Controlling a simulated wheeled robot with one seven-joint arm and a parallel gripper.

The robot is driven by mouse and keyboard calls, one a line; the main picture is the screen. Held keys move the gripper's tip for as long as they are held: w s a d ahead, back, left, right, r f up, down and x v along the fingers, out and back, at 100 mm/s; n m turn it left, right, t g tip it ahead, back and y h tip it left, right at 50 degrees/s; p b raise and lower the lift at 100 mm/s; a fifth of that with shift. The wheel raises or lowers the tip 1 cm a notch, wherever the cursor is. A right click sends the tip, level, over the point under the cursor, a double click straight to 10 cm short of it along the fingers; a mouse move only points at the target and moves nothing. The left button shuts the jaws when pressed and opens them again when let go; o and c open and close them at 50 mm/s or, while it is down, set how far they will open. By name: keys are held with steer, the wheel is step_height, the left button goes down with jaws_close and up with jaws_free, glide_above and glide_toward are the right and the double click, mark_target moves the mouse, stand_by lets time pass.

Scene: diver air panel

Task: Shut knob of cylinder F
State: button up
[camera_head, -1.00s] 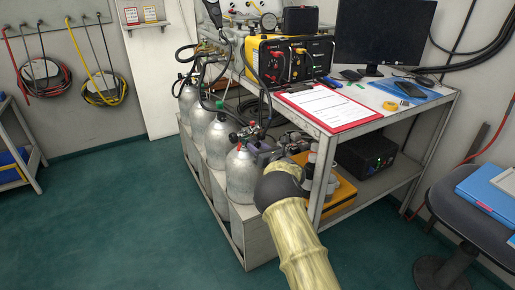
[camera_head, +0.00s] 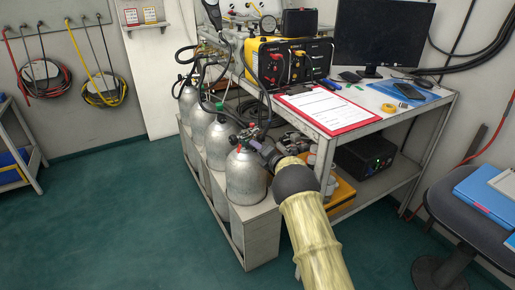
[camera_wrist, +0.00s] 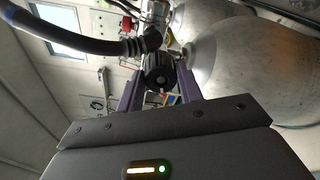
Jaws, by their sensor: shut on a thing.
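The nearest grey cylinder (camera_head: 246,178) stands at the front end of the row in the head view. Its valve (camera_head: 250,136) is at the top, with a small red part beside it. I cannot read any letter on it. In the wrist view a black ribbed knob (camera_wrist: 159,72) sits between the two purplish fingers of my gripper (camera_wrist: 160,80), which is shut on it. A cylinder's rounded grey shoulder (camera_wrist: 240,65) fills the upper right there. In the head view my gripper (camera_head: 264,150) reaches this valve from the right, and its fingertips are hard to make out.
Several more grey cylinders (camera_head: 201,125) stand behind in the rack (camera_head: 262,240). Hoses (camera_head: 200,75) run above them. A table with a red clipboard (camera_head: 345,128) stands close on the right. The green floor (camera_head: 110,220) at left is clear.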

steer(key=n+p, duration=0.1)
steer(key=n, duration=1)
steer(key=n+p, duration=0.1)
steer(key=n, duration=1)
steer(key=f+n+p, duration=0.1)
steer(key=n+p, duration=0.1)
steer(key=n, duration=0.8)
steer(key=shift+s+a+n+y, duration=0.1)
steer(key=shift+s+n+y, duration=0.15)
steer(key=shift+n+y, duration=0.15)
stand_by(0.6)
steer(key=o, duration=1)
steer(key=shift+r, duration=0.2)
